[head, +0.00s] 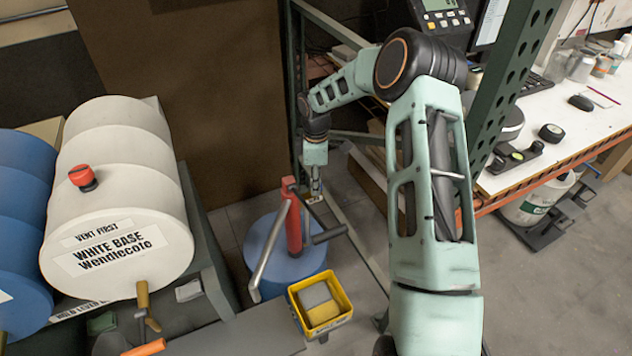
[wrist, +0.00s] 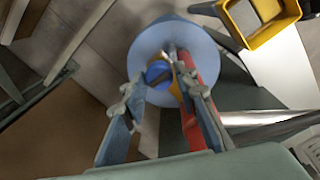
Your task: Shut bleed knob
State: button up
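A round blue knob (wrist: 157,72) shows in the wrist view above a pale blue drum lid (wrist: 195,45), beside a red pump body (wrist: 190,125). It may be the bleed knob; no label shows. My gripper (wrist: 160,88) points down toward it with fingers apart, the knob appearing between the fingertips. I cannot tell whether they touch it. A small yellow-orange part shows beside the right finger. In the head view my gripper (head: 315,186) is just right of the red pump's top (head: 291,215), above the blue drum (head: 262,245); the knob is not distinguishable there.
A white drum (head: 120,190) with a red cap (head: 82,177) lies at left beside a blue drum (head: 22,220). A yellow bin (head: 336,320) is in front of the pump. The pump's grey handle (head: 268,255) slants beside it. A green rack post (head: 492,85) stands right.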

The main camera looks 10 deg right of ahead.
grip_shut()
jog(key=shift+m+b, duration=0.35)
jog(key=shift+m, duration=0.05)
jog(key=shift+f+m+b, duration=0.15)
jog(key=shift+m+b, duration=0.65)
jog(key=shift+m, duration=0.1)
jog(key=m+b, duration=0.3)
jog(key=m, duration=0.2)
jog(key=shift+w+m, duration=0.1)
jog(key=shift+m, duration=0.2)
jog(key=m+b, duration=0.1)
jog(key=m, duration=0.3)
jog(key=m+b, duration=0.1)
jog(key=m, duration=0.4)
jog(key=shift+d, duration=0.1)
jog(key=shift+m, duration=0.5)
